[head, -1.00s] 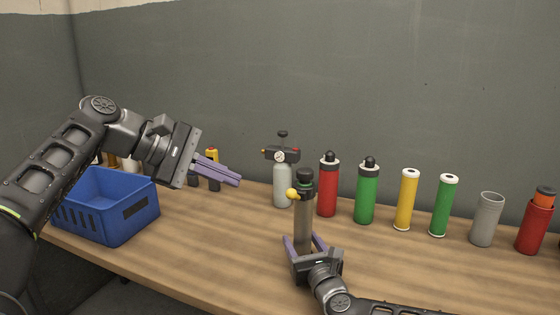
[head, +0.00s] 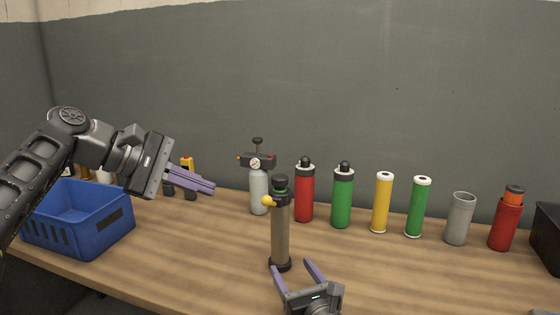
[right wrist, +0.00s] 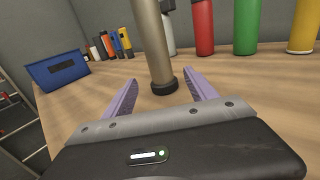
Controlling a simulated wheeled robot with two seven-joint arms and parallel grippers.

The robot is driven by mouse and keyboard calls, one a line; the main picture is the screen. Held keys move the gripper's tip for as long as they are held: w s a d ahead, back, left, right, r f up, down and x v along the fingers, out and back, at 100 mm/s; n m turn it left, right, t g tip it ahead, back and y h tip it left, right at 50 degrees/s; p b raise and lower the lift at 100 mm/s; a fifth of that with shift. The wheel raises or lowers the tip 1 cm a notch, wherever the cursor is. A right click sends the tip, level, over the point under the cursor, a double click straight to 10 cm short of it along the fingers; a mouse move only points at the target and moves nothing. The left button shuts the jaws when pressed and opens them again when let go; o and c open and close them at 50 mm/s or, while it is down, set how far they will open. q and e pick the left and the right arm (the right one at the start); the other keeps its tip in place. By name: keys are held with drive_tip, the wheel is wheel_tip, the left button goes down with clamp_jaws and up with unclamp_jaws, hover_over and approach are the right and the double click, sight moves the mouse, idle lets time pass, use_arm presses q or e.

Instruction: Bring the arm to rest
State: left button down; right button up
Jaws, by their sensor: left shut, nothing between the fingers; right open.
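My left gripper (head: 205,186) is shut and empty, its purple fingers together, held above the table right of the blue crate. My right gripper (head: 293,268) is open at the table's front, its fingers pointing at a grey-brown cylinder (head: 280,235) with a black base, dark top and yellow knob. In the right wrist view the cylinder (right wrist: 152,45) stands upright just beyond the two open purple fingertips (right wrist: 164,85), apart from them.
On the wooden table (head: 190,240) stand a blue crate (head: 75,240) at left and a gauge-topped grey bottle (head: 259,190). Red (head: 304,195), green (head: 342,200) and yellow (head: 382,205) cylinders, a grey cup (head: 459,218) and a black box (head: 550,235) stand to the right.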

drive_tip(key=shift+v, duration=1.3)
drive_tip(key=shift+r, duration=0.1)
